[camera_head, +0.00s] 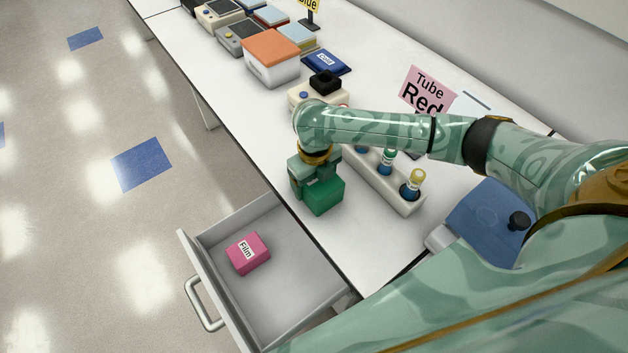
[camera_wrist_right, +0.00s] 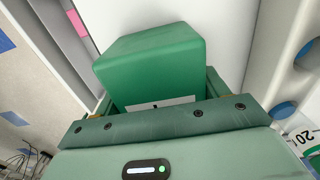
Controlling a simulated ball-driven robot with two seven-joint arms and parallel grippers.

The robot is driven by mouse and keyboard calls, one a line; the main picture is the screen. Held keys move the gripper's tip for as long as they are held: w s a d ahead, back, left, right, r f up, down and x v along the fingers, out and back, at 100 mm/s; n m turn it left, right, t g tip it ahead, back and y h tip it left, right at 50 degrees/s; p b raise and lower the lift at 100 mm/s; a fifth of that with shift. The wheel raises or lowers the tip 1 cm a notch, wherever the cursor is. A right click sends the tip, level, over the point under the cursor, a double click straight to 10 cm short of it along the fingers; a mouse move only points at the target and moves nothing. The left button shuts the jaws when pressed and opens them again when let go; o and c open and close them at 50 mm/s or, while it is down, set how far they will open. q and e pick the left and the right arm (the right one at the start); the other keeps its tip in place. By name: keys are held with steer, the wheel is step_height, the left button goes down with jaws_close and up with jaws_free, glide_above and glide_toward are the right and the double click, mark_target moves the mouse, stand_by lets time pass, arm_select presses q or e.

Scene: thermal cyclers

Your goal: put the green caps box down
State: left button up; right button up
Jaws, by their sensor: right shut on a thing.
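The green caps box (camera_head: 324,196) is at the near-left edge of the white table, beside the open drawer. My right gripper (camera_head: 314,170) comes over it from above and is shut on it. In the right wrist view the box (camera_wrist_right: 150,58) sits between the two fingers (camera_wrist_right: 160,92), with part of a white label showing by the palm. White tabletop shows around and beyond the box. I cannot tell whether its underside touches the table. My left gripper is not in view.
An open grey drawer (camera_head: 283,303) holds a pink Film box (camera_head: 248,253). A white tube rack (camera_head: 402,199) with capped tubes stands just right of the green box. A blue-lidded device (camera_head: 480,225) is farther right. Bare table (camera_head: 352,245) lies in front of the box.

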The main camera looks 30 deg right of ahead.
steer(key=o, duration=1.1)
steer(key=shift+c, duration=0.2)
step_height(320, 180, up, 12)
steer(key=p, duration=0.5)
steer(key=shift+r, duration=0.1)
